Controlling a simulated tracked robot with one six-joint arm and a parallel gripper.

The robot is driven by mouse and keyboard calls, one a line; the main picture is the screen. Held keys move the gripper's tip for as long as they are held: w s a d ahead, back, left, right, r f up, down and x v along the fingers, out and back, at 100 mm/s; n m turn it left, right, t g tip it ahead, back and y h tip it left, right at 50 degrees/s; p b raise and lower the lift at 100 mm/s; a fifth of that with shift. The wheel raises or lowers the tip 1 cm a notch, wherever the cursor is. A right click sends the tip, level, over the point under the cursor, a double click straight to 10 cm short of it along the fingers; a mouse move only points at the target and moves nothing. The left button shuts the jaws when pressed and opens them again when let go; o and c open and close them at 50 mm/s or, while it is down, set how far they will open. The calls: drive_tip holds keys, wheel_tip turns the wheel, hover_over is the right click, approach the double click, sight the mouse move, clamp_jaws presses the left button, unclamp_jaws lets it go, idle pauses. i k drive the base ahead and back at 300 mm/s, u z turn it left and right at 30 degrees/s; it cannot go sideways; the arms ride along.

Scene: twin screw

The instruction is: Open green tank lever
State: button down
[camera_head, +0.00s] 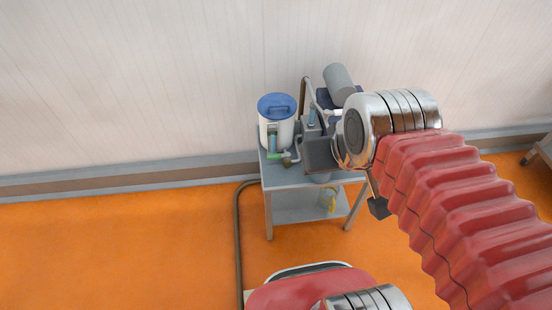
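A white tank (277,135) with a blue lid (277,105) stands at the back left of a small grey table. A small green part (275,155), which looks like the tank lever, sits low on the tank's front. It is too small to tell its position. My red bellows arm reaches in from the right to a shiny metal joint, over the right part of the table. The joint blocks the view of much of my arm's end. I cannot make out the fingers or whether they hold anything. The end appears to be right of the tank and apart from it.
The grey table (282,180) stands close to a pale wall. A grey cylinder (338,82) and piping are at the back right of the tabletop. A yellow item (328,199) is on the lower shelf. A dark hose (237,230) runs along the orange floor, which is clear at left.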

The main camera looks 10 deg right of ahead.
sight(288, 155)
drive_tip(key=z, duration=0.1)
drive_tip(key=k, duration=0.2)
drive_tip(key=u, duration=1.6)
drive_tip(key=i, duration=1.2)
drive_tip(key=z, duration=1)
